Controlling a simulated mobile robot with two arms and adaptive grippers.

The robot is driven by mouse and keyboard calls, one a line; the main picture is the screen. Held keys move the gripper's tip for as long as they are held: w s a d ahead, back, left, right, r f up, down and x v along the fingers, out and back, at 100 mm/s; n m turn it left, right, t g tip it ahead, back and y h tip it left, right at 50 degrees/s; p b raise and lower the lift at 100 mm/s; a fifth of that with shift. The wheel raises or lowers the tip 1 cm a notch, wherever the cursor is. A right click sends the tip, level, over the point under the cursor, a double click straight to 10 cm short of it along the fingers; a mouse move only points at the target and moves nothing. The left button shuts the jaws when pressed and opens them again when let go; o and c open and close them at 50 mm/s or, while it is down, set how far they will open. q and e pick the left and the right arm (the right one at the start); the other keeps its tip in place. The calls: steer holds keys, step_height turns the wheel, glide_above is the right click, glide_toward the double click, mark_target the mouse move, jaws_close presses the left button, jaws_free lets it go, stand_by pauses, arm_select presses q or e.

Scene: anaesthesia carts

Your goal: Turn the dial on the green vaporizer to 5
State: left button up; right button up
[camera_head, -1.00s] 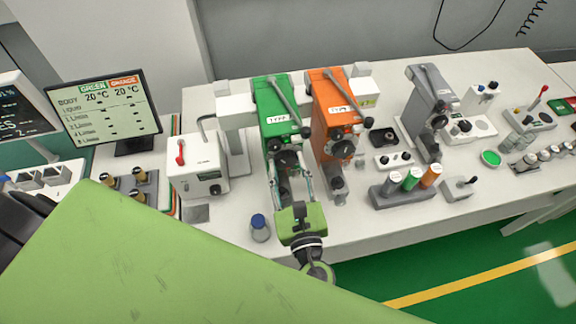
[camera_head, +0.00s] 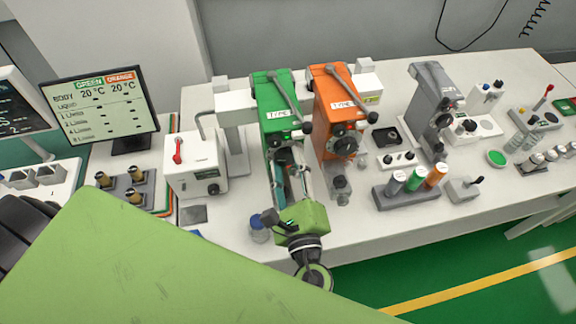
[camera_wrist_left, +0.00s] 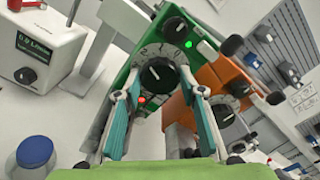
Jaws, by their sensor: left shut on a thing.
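The green vaporizer (camera_head: 270,92) stands on the white bench, left of the orange one. Its black dial (camera_wrist_left: 158,76) has a numbered white ring, seen close up in the left wrist view. I cannot read its setting surely. My left gripper (camera_head: 289,160) reaches up to the dial from the front, and its two fingers (camera_wrist_left: 160,84) are shut on the dial from both sides. The fingers and palm hide part of the dial in the head view. My right gripper is not in view.
The orange vaporizer (camera_head: 331,90) stands close on the right. A white box with a red lever (camera_head: 207,154) is on the left. A small bottle (camera_head: 259,236) stands beside my left gripper. A grey rack with coloured cylinders (camera_head: 404,196) is to the right.

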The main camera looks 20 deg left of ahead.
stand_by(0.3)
arm_select(q)
steer(key=o, duration=1.1)
steer(key=v, duration=1.2)
steer(key=shift+d, duration=0.1)
